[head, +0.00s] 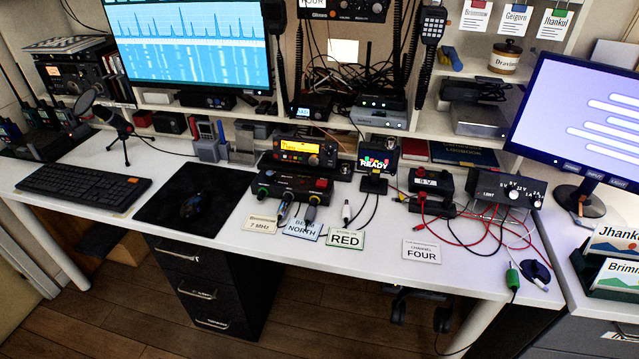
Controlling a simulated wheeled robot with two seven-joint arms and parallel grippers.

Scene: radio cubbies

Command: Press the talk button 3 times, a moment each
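The pictures do not label a talk button, so I cannot tell which control it is. A black control box (292,190) stands on the desk below a radio with a lit orange display (300,147). A red control (321,184) shows at the box's right end. Several cable plugs (284,208) lie at its front edge. A small screen (377,163) reading READY stands on a black base to the right. A black handheld microphone (433,26) hangs by the upper shelf, and a desk microphone (104,118) stands on a tripod at the left. Neither gripper is in view.
Cards reading RED (345,239) and FOUR (422,252) lie along the front edge. A keyboard (84,187) and mouse mat (165,212) are at left. A box marked 9 V (430,182) and loose red and black leads clutter the right.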

